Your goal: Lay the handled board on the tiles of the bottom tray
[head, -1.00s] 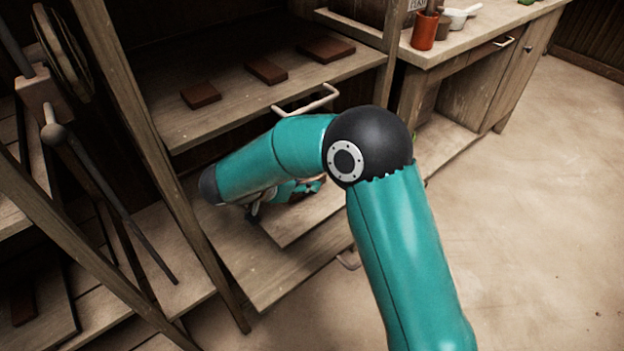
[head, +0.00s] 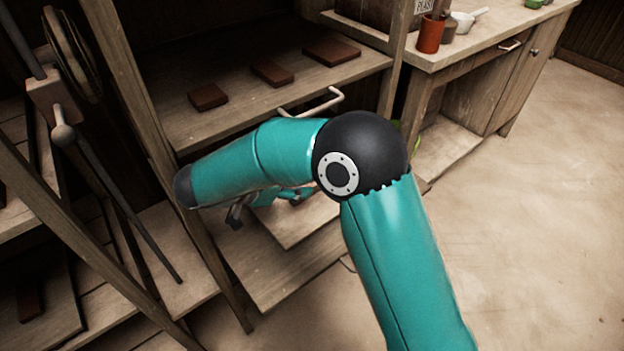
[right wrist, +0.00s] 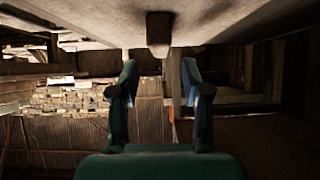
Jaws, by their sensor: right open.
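The bottom tray (head: 262,283) is pulled out low in the wooden rack. A pale flat board (head: 312,226) shows over it, partly hidden by my right arm; I take it for the handled board. Its handle and any tiles under it are hidden in the head view. My right gripper (head: 236,216) is open beside the board's left side, largely covered by the forearm. In the right wrist view its fingers (right wrist: 160,100) stand apart with nothing between them. A dark brown block (right wrist: 158,30) juts from a pale surface (right wrist: 80,18) along the top; I cannot tell whether it is the board's handle.
An upper tray (head: 235,118) with three brown tiles (head: 272,73) and a white handle (head: 312,104) lies above my right forearm. Rack posts (head: 170,165) and a dark lever (head: 125,210) stand left. A workbench (head: 480,45) stands right. Floor (head: 530,220) is clear.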

